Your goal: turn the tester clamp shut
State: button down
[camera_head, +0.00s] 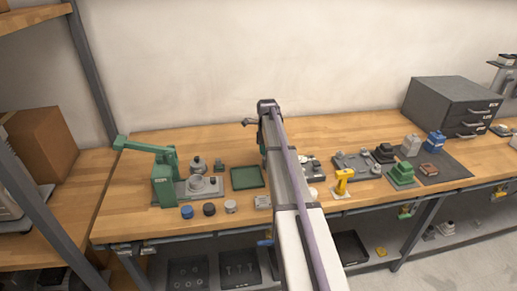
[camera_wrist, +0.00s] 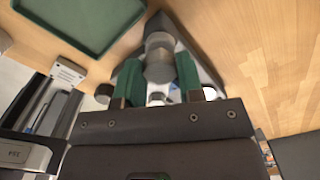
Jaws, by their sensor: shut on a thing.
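In the wrist view my gripper (camera_wrist: 159,62) has its two green fingers on either side of a grey metal cylindrical part (camera_wrist: 158,42), which I take to be the tester clamp. The fingers are shut on it. A grey base with slanted edges (camera_wrist: 205,75) shows around the part, on the wooden bench. The lower part of the clamp is hidden by the fingers and the gripper body. In the head view my arm covers most of the tester and the fingers are hidden, so the clamp's angle cannot be told there.
A green tray (camera_head: 248,178) lies left of my arm on the bench; it also shows in the wrist view (camera_wrist: 88,52). A green press (camera_head: 163,180) stands further left. A yellow tool (camera_head: 343,181) and several small parts lie to the right, before a grey drawer cabinet (camera_head: 452,106).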

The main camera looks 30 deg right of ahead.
jog(key=c, duration=0.8)
grip_release()
jog(key=shift+o, duration=0.2)
jog(key=shift+r, duration=0.1)
notch_tip(320, 180, up, 11)
jog(key=p, duration=1.1)
jog(key=shift+f, duration=0.2)
